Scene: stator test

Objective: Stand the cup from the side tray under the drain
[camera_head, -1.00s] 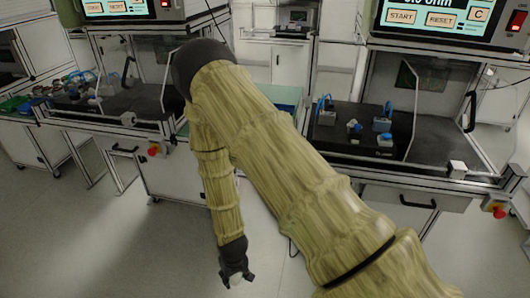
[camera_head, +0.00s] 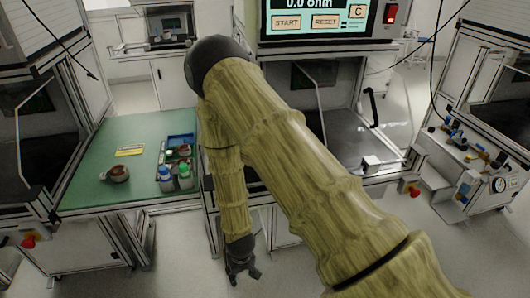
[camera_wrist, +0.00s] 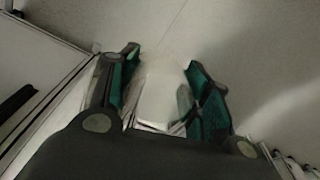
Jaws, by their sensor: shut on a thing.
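My gripper (camera_head: 241,272) hangs low over the floor, below the front edges of the benches. In the wrist view my gripper (camera_wrist: 160,85) is shut on a pale, translucent thing, which looks like the cup (camera_wrist: 163,92), held between its green-lined fingers. The cup is blurred, and I cannot make it out in the head view. I cannot pick out the drain for certain. A side tray is not clearly identifiable.
A green-topped table (camera_head: 105,160) at left bears a copper-coloured ring (camera_head: 118,173), a blue bin (camera_head: 181,141) and bottles. A test station (camera_head: 345,150) stands behind my arm. At right, a bench (camera_head: 465,160) carries fittings and a round gauge (camera_head: 499,185). Floor shows between them.

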